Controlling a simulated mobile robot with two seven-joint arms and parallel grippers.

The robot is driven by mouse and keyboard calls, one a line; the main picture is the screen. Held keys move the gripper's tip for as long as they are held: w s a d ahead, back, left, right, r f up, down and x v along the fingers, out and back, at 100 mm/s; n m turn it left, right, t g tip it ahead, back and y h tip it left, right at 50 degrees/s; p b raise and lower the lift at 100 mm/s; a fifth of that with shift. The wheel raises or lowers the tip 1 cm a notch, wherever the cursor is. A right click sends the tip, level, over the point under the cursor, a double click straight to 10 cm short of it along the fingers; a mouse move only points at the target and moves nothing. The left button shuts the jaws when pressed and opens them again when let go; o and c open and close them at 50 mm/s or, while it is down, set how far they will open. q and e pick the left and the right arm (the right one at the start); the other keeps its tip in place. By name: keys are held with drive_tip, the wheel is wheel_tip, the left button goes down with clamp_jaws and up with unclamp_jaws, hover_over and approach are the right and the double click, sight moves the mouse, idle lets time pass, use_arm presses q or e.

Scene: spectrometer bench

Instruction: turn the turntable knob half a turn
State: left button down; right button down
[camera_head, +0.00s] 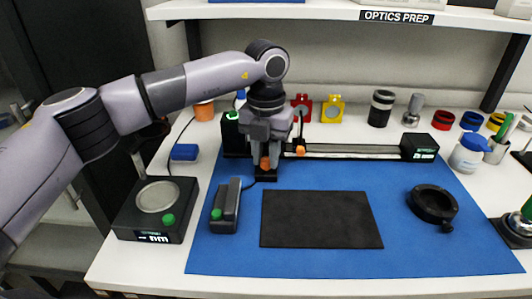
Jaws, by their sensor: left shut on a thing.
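My left gripper (266,158) points straight down at the back left of the blue mat. It is shut on an orange knob (265,163) that shows between its fingers. The knob sits above a small black block (266,176) on the mat, and the fingers and palm hide part of both. I cannot see which way the knob is turned. My right gripper is not in view.
A rail (350,152) runs right from the gripper, with an orange-tipped holder (300,150) close beside it. A black handset (226,205) and a box with a round plate (157,196) stand left. A black pad (320,220) and ring (433,204) lie in front.

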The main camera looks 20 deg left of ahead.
sight(267, 160)
use_arm(q)
drive_tip(key=n, duration=0.6)
drive_tip(key=shift+n, duration=0.3)
idle(0.4)
drive_tip(key=c, duration=0.9)
unclamp_jaws()
drive_tip(key=shift+r, duration=0.1)
drive_tip(key=shift+r, duration=3.55)
